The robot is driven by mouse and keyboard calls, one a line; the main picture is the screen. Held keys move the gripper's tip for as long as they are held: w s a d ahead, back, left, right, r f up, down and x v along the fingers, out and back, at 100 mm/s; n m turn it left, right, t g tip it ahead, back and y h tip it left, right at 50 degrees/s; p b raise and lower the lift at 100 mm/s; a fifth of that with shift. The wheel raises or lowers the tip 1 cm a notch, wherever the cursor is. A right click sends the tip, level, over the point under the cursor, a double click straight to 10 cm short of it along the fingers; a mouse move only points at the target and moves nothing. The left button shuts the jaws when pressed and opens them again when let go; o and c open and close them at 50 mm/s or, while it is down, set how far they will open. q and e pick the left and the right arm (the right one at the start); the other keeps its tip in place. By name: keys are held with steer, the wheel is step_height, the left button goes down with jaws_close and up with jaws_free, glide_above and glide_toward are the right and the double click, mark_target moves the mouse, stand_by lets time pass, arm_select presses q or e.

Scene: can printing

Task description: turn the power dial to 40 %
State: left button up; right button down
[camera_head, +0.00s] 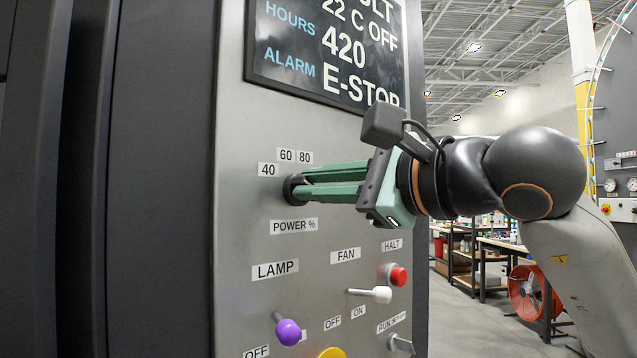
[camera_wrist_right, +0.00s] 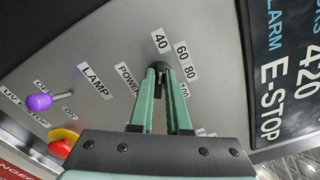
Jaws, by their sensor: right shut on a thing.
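The power dial (camera_head: 291,189) is a dark round knob on the grey metal panel, above the label POWER % and beside the labels 40, 60 and 80. My right gripper (camera_head: 303,184) has its green fingers shut on the dial, coming in from the right. In the right wrist view the dial (camera_wrist_right: 159,68) shows as a dark piece between the fingertips (camera_wrist_right: 160,76), just below the label 40 (camera_wrist_right: 161,41). The fingers cover most of the dial, so I cannot tell its exact setting. My left gripper is not in view.
Below the dial are a purple-tipped LAMP switch (camera_head: 288,331), a white-tipped FAN switch (camera_head: 379,294) and a red HALT button (camera_head: 397,276). A dark display (camera_head: 335,50) is above. A yellow base with a red button (camera_wrist_right: 64,140) also shows in the wrist view.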

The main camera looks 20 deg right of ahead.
steer(key=shift+r, duration=0.1)
stand_by(0.4)
steer(key=c, duration=0.9)
jaws_free()
steer(key=shift+s, duration=0.1)
steer(key=shift+b+v, duration=1.25)
steer(key=shift+v, duration=4.95)
